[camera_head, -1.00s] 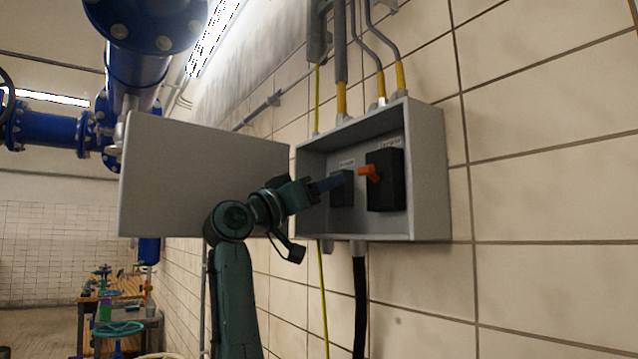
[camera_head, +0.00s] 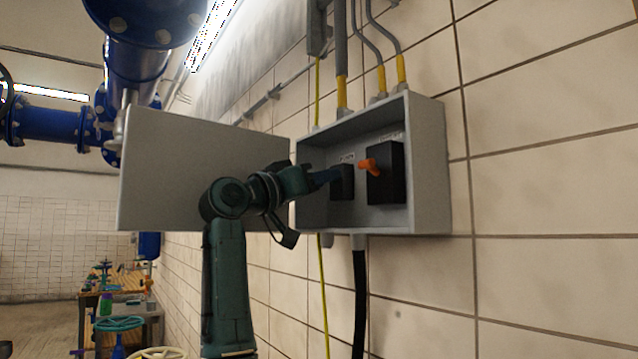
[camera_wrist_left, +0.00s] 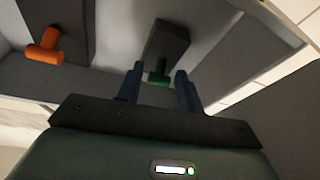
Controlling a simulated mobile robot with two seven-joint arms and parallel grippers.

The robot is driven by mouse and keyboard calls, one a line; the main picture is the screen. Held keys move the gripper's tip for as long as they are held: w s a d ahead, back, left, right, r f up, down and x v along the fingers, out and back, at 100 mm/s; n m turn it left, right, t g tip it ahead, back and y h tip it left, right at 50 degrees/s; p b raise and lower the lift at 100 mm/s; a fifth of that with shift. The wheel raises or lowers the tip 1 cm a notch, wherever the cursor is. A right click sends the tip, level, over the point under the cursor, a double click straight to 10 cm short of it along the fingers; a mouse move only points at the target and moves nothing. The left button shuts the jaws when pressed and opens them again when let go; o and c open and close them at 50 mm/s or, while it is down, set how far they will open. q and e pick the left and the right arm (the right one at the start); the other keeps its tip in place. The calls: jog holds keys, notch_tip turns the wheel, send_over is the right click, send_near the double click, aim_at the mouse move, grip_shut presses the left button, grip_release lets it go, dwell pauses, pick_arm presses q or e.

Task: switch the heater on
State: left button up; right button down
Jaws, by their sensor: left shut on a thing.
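A grey switch box (camera_head: 430,170) with its door (camera_head: 200,175) swung open to the left is mounted on the tiled wall. Inside are two black switch blocks. The right one (camera_head: 385,185) has an orange handle (camera_head: 369,166), which also shows in the left wrist view (camera_wrist_left: 44,46). The left block (camera_head: 347,184) has a green handle (camera_wrist_left: 158,73), hidden in the head view. The labels are too small to read.
Conduits with yellow ends (camera_head: 342,92) enter the box from above, and a black cable (camera_head: 359,300) hangs below. Blue pipes (camera_head: 140,60) run at upper left. A bench (camera_head: 112,285) stands far off at lower left.

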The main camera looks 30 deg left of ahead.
pick_arm(q)
jog(key=shift+r+g, duration=0.25)
jog(key=shift+g, duration=0.35)
jog(key=o, duration=1)
jog(key=shift+c, duration=0.2)
jog(key=b+v, duration=0.5)
jog(key=v, duration=0.8)
pick_arm(e)
jog(key=shift+w+a+f+t+y, duration=0.25)
jog(key=shift+a+f+t+y, duration=0.05)
jog(key=shift+a+f, duration=0.4)
pick_arm(q)
jog(key=shift+s, duration=0.1)
pick_arm(e)
jog(key=shift+w+r, duration=0.15)
jog(key=shift+w, duration=0.05)
